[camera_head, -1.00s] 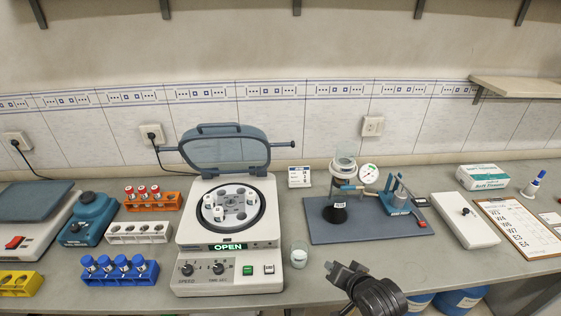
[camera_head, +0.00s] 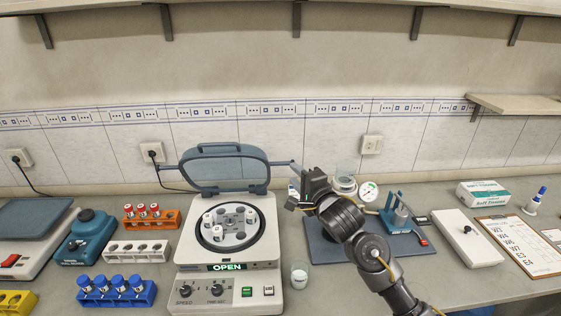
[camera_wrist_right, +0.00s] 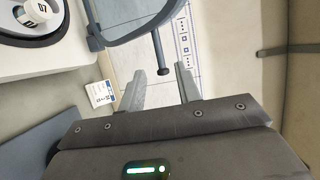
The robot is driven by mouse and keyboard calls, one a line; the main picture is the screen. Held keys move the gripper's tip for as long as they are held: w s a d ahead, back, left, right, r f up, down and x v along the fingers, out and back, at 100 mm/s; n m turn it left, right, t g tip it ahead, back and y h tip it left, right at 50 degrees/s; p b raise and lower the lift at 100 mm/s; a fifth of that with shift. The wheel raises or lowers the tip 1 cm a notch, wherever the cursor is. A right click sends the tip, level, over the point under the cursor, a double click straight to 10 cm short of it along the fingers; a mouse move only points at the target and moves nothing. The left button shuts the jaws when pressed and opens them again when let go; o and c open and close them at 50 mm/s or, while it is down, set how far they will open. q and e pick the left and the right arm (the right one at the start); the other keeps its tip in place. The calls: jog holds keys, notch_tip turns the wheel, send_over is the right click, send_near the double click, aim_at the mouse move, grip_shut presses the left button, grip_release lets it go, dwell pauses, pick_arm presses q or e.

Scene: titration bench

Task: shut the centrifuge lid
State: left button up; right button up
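The centrifuge (camera_head: 229,240) stands on the bench with its blue-grey lid (camera_head: 225,166) raised upright behind the rotor bowl. Its display reads OPEN. A thin bar sticks out sideways from the lid's right side (camera_head: 282,164). My right gripper (camera_head: 299,196) is right of the lid, near that bar. In the right wrist view its two fingers (camera_wrist_right: 160,88) are apart with nothing held. The knobbed bar end (camera_wrist_right: 163,71) appears between the fingertips there, a little beyond them; contact is not visible. The lid's edge (camera_wrist_right: 133,32) shows too. My left gripper is not in view.
Tube racks (camera_head: 117,291) stand to the left. A small label card (camera_wrist_right: 100,93) stands near the wall.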

aim_at(284, 164)
jog(key=p+x, duration=0.2)
jog(key=x, duration=0.8)
jog(key=shift+w, duration=0.1)
grip_shut()
